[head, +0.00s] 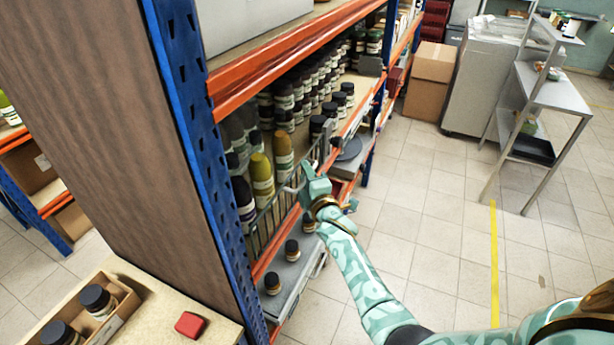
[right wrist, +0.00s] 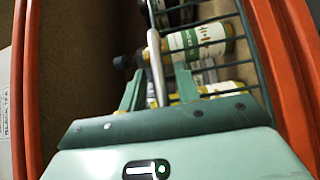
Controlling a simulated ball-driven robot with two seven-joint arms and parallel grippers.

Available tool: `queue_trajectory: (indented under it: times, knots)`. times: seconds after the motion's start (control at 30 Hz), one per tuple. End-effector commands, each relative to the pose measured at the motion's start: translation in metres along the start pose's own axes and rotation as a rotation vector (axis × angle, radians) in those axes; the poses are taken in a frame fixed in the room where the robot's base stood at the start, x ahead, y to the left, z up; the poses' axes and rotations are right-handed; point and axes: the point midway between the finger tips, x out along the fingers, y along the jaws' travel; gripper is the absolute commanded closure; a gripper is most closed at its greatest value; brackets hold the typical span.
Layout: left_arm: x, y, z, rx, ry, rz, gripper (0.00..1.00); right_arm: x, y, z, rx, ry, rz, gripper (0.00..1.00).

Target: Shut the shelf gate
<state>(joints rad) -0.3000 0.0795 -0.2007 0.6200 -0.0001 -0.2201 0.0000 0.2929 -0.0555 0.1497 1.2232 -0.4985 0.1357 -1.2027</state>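The shelf gate (head: 268,222) is a dark wire grid at the front of a shelf bay, in front of several bottles. In the right wrist view its wires (right wrist: 246,48) cover the right part of the opening, and the left part is uncovered. A pale upright handle (right wrist: 155,62) stands at the gate's left edge. My right gripper (head: 298,180) is at the gate's handle side. In the right wrist view its fingers (right wrist: 158,92) are apart, with the handle between them; I cannot tell whether they touch it. My left gripper is out of view.
Bottles with yellow and dark tops (head: 262,178) stand behind the gate. Dark-lidded jars (head: 292,250) sit on a grey lower shelf. A blue upright (head: 190,110) borders the bay on the left. A wooden jar box (head: 118,312) and a red block (head: 190,324) are at lower left.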

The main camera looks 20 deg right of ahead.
Motion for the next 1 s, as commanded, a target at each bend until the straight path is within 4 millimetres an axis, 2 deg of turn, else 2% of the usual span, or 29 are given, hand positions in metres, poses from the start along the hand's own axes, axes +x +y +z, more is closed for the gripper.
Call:
queue_trajectory:
  times: [0.13, 0.23, 0.5, 0.7, 0.83, 1.0]
  knots:
    - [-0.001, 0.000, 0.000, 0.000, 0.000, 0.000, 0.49, -0.007, -0.001, 0.000, -0.001, 0.000, -0.002, 0.68]
    - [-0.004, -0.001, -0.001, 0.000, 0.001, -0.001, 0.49, -0.023, -0.001, 0.000, -0.001, 0.000, -0.003, 0.68]
    - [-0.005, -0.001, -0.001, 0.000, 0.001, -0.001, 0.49, -0.096, -0.002, 0.000, 0.000, 0.000, -0.003, 0.68]
    - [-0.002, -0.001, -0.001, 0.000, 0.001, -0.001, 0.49, -0.140, -0.001, -0.001, -0.001, 0.000, -0.002, 0.68]
    - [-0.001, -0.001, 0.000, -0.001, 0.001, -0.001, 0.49, -0.156, -0.001, -0.001, 0.000, 0.000, -0.002, 0.68]
    - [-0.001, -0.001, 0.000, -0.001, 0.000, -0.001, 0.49, -0.163, 0.000, -0.001, 0.000, 0.001, 0.000, 0.68]
